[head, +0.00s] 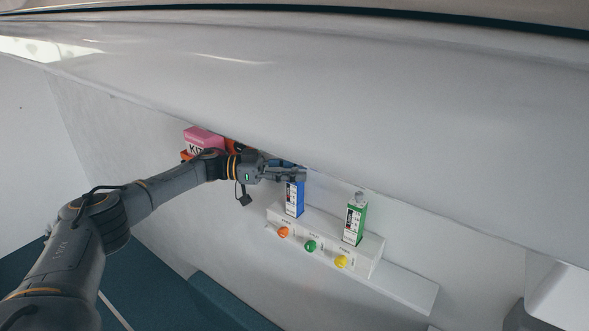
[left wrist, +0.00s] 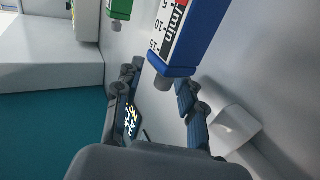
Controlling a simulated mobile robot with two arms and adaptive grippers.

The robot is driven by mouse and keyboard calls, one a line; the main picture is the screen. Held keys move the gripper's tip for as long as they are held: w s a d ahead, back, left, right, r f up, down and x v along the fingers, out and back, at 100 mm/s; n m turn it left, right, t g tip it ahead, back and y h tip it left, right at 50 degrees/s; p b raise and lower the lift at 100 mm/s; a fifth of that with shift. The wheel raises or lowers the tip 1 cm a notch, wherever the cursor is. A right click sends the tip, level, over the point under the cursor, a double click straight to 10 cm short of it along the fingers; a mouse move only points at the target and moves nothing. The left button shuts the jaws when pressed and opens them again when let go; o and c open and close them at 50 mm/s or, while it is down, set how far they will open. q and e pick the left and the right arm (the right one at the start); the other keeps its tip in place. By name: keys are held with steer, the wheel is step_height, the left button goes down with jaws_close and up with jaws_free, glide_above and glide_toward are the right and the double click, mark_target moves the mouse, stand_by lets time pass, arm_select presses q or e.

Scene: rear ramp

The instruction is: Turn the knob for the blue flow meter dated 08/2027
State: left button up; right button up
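The blue flow meter (head: 294,198) stands upright on a white block (head: 370,262). A green flow meter (head: 355,222) stands to the right. No date is readable. My right gripper is not in view.
Orange (head: 283,232), green (head: 310,247) and yellow (head: 341,262) round knobs sit on the block's front. A pink kit box (head: 203,139) lies behind my left arm. A white wall rises close behind the meters. The space in front of the block looks clear.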

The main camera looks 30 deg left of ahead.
arm_select(q)
steer(key=v, duration=0.7)
steer(key=shift+s+a, duration=0.2)
